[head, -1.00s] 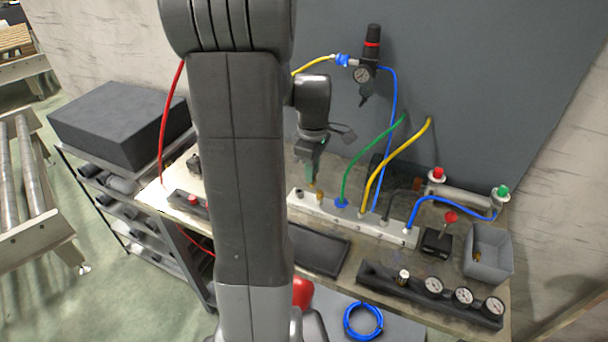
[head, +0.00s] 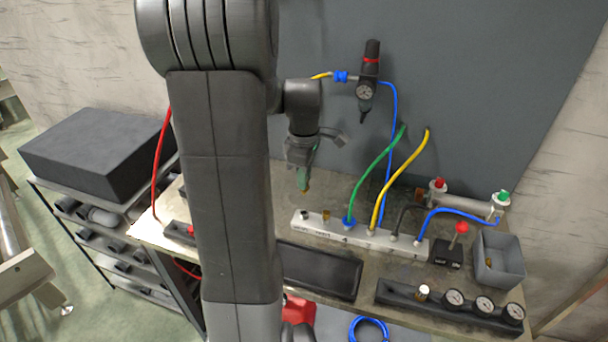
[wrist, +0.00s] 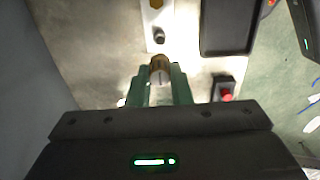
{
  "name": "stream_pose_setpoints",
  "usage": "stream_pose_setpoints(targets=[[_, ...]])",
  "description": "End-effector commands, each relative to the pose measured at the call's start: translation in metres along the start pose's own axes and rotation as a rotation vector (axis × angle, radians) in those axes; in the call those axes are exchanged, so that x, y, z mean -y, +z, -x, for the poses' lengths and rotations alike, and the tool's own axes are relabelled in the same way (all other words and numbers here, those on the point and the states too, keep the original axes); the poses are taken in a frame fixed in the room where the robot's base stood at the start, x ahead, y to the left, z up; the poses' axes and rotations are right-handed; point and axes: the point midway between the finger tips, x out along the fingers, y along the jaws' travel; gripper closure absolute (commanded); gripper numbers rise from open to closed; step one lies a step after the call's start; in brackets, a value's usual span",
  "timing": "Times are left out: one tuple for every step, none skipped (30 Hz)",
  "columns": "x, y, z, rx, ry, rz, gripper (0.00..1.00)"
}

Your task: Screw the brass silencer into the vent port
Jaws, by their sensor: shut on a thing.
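My gripper (head: 304,186) is above the bench, behind the left end of the pale manifold block (head: 362,238). In the wrist view its green fingers (wrist: 160,82) are shut on a short brass piece with a pale end, which I take as the brass silencer (wrist: 160,65). It is apart from the manifold. A dark round fitting (head: 304,214) sits at the manifold's left end, with an upright brass fitting (head: 326,215) beside it. Both also show in the wrist view, the dark one (wrist: 160,36) nearer the fingers. I cannot tell which place is the vent port.
Green (head: 372,172), yellow and blue hoses rise from the manifold to the right of my gripper. A black tray (head: 320,270) lies in front. A grey bin (head: 508,274), red-knobbed black box (head: 446,252) and gauge rack (head: 404,296) stand right.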

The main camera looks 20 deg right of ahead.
Motion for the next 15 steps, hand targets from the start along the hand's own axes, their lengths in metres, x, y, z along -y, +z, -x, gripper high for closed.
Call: stream_pose_setpoints(targets=[[0.0,0.0,-0.004,0.0,-0.001,0.0,1.0],[0.0,0.0,-0.006,0.0,-0.001,0.0,1.0],[0.0,0.0,-0.008,0.0,-0.001,0.0,1.0],[0.0,0.0,-0.011,0.0,-0.001,0.0,1.0],[0.0,0.0,-0.013,0.0,-0.001,0.0,1.0],[0.0,0.0,-0.016,0.0,-0.001,0.0,1.0],[0.0,0.0,-0.019,0.0,-0.002,0.0,1.0],[0.0,0.0,-0.022,0.001,-0.002,0.0,1.0],[0.0,0.0,-0.026,0.001,-0.002,0.0,1.0],[0.0,0.0,-0.029,0.001,-0.002,0.0,1.0],[0.0,0.0,-0.032,0.001,-0.002,0.0,1.0],[0.0,0.0,-0.036,0.001,-0.002,0.0,1.0],[0.0,0.0,-0.039,0.001,-0.002,0.0,1.0],[0.0,0.0,-0.042,0.0,-0.002,0.0,1.0],[0.0,0.0,-0.046,0.0,-0.001,0.0,1.0]])
